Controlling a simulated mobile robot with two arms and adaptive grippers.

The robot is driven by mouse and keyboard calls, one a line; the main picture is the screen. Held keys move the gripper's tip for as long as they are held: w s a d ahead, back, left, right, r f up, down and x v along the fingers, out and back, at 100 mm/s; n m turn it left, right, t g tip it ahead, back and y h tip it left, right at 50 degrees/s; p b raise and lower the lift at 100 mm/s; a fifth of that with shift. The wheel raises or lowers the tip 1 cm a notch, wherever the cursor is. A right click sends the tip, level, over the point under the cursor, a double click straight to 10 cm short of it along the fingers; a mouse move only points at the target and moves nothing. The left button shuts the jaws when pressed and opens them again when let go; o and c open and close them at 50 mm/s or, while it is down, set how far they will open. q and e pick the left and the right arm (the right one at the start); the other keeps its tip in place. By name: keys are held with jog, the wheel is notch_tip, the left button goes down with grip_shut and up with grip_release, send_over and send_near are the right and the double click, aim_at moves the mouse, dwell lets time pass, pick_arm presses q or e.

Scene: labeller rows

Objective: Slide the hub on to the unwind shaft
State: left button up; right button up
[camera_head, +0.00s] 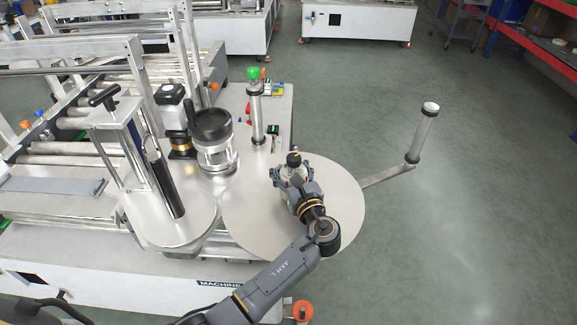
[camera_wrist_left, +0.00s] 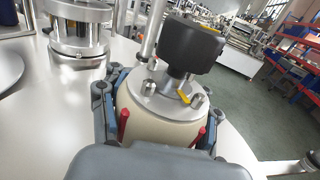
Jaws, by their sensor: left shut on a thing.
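My left gripper (camera_head: 291,178) is over the large round metal plate (camera_head: 245,212) at the front of the machine. In the left wrist view its fingers (camera_wrist_left: 163,128) stand on both sides of a cream cylinder, which I take to be the hub (camera_wrist_left: 158,128), and are shut on it. A grey metal disc with short posts and a yellow lever sits at the hub's top, under a black knob (camera_wrist_left: 190,45). The knob also shows in the head view (camera_head: 293,158). The unwind shaft cannot be made out separately; I cannot tell how the hub sits on it. My right gripper is out of view.
Left of the plate stands a metal roller unit with a black top (camera_head: 211,130). A post with a green knob (camera_head: 255,108) is behind. A roller on an arm (camera_head: 422,132) sticks out to the right. A second round plate (camera_head: 165,225) lies left.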

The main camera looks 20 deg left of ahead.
pick_arm(q)
jog(key=shift+f+b, duration=0.7)
jog(key=shift+f, duration=0.45)
jog(key=o, duration=1.8)
jog(key=shift+c, duration=0.2)
jog(key=v, duration=1.2)
jog(key=shift+d, duration=0.1)
